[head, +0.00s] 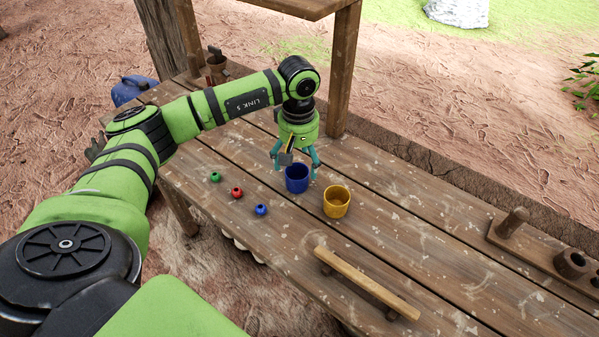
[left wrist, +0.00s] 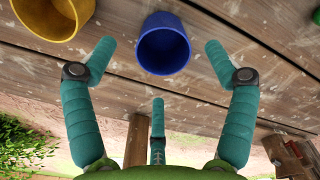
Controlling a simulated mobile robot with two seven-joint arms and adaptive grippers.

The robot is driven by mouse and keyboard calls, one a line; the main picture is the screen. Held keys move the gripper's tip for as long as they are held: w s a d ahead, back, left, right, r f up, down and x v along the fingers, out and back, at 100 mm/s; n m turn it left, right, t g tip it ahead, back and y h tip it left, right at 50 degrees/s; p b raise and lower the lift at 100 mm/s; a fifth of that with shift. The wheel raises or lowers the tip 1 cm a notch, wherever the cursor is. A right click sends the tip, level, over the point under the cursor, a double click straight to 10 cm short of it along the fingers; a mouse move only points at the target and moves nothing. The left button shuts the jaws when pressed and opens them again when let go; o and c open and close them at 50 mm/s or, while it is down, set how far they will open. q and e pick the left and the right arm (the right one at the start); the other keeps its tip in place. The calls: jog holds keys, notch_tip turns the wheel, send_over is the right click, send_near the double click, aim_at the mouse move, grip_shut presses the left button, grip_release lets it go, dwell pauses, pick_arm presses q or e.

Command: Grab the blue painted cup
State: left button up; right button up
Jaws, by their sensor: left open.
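The blue painted cup (head: 297,179) stands upright on the wooden table in the head view. In the left wrist view the blue cup (left wrist: 164,45) is at top centre, between and just beyond the fingertips. My left gripper (head: 294,165) is above and just behind the cup, pointing down, with its fingers spread. In the left wrist view the left gripper (left wrist: 160,55) is open and empty, its fingers apart from the cup. My right gripper is not in view.
A yellow cup (head: 337,201) stands close to the right of the blue one. Green (head: 215,176), red (head: 237,193) and blue (head: 261,210) small balls lie to the left. A wooden bar (head: 366,283) lies in front. A wooden post (head: 342,70) rises behind the gripper.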

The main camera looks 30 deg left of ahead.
aim_at(297, 171)
pick_arm(q)
jog(key=f, duration=0.2)
jog(key=f+p, duration=0.1)
jog(key=shift+s+a+f, duration=0.1)
jog(key=shift+s+f, duration=0.1)
jog(key=shift+f, duration=0.65)
jog(key=c, duration=1.3)
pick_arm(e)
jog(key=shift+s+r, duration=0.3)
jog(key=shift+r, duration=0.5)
